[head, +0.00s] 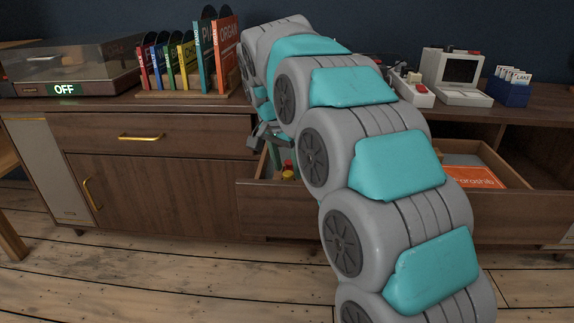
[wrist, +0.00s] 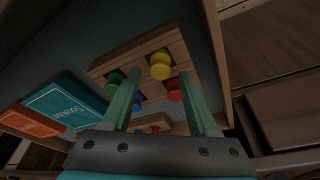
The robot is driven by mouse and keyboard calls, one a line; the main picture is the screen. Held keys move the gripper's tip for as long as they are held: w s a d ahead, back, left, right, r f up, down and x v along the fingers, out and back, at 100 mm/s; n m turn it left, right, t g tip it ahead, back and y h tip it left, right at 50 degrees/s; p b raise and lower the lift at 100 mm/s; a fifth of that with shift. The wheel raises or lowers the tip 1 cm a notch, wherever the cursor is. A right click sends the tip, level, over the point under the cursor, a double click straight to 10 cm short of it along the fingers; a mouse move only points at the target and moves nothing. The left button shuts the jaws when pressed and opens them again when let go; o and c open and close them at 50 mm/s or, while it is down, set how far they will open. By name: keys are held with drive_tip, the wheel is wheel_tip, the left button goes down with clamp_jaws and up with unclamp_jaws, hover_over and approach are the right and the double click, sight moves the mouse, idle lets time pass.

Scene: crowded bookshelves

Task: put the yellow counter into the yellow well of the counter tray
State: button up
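In the wrist view, the yellow counter (wrist: 160,66) stands on the wooden counter tray (wrist: 105,66), near its edge. My gripper (wrist: 159,77) is open over the tray. The yellow counter shows in the gap between its fingertips, with space on both sides. A red counter (wrist: 174,90) sits beside the right finger, a green counter (wrist: 115,77) beside the left finger, and a blue counter (wrist: 136,103) between the fingers. I cannot tell which well is yellow. In the head view, the yellow counter (head: 288,175) shows inside the open drawer below a red counter; the tray is hidden.
The open drawer (head: 272,208) also holds a teal box (wrist: 66,100) and an orange box (head: 472,177). Its walls surround the tray. Books (head: 205,58), a turntable (head: 75,68) and a small computer (head: 457,76) stand on the cabinet top.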

drive_tip(key=shift+o, duration=0.4)
drive_tip(key=v, duration=0.7)
drive_tip(key=shift+r+p, duration=0.3)
drive_tip(key=shift+r, duration=0.1)
drive_tip(key=o, duration=0.5)
drive_tip(key=shift+p+v, duration=1.8)
drive_tip(key=shift+v, duration=2.15)
